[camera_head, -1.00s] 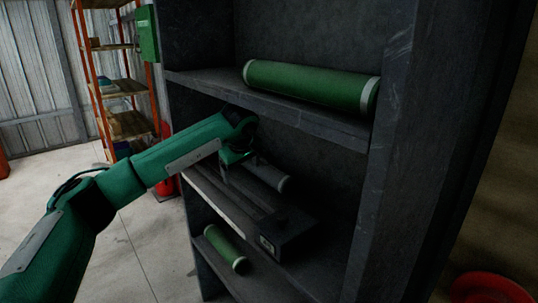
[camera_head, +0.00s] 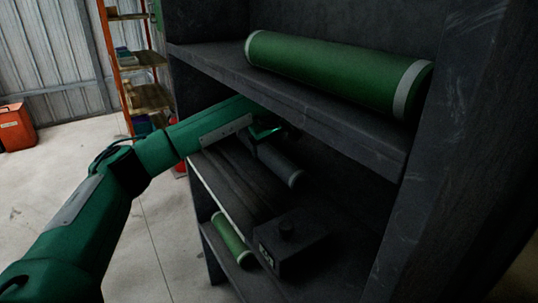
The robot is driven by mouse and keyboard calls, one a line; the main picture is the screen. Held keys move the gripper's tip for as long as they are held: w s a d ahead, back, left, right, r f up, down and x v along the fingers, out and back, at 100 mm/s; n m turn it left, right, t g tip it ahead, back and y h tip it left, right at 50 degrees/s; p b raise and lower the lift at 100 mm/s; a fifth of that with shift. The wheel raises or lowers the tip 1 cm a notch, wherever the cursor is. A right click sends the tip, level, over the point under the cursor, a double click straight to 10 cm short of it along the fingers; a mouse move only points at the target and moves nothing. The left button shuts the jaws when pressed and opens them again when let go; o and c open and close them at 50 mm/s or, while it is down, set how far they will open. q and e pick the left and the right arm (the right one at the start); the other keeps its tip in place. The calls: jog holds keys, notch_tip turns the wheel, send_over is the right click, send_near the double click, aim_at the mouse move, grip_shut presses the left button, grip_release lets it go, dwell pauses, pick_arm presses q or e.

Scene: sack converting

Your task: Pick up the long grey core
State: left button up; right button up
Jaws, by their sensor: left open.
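A grey cylinder, the long grey core (camera_head: 281,166), lies on the middle shelf in the head view, in shadow. Its near end shows; its far part is hidden behind my left gripper. My left arm reaches into the shelf bay from the left, under the upper shelf. My left gripper (camera_head: 258,144) is open at the far part of the core. Its fingertips are dark and partly hidden, so I cannot tell whether they touch the core. My right gripper is not in view.
A large green roll with pale ends (camera_head: 335,70) lies on the upper shelf, just above my left arm. A dark box with a knob (camera_head: 290,245) stands on the middle shelf in front of the core. A smaller green roll (camera_head: 231,240) lies on the lower shelf.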

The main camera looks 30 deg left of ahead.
aim_at(268, 147)
pick_arm(q)
jog(key=x, duration=0.4)
jog(key=shift+a+b, duration=0.15)
jog(key=shift+b, duration=0.15)
jog(key=c, duration=1.5)
jog(key=shift+r, duration=0.1)
jog(key=shift+c, duration=0.2)
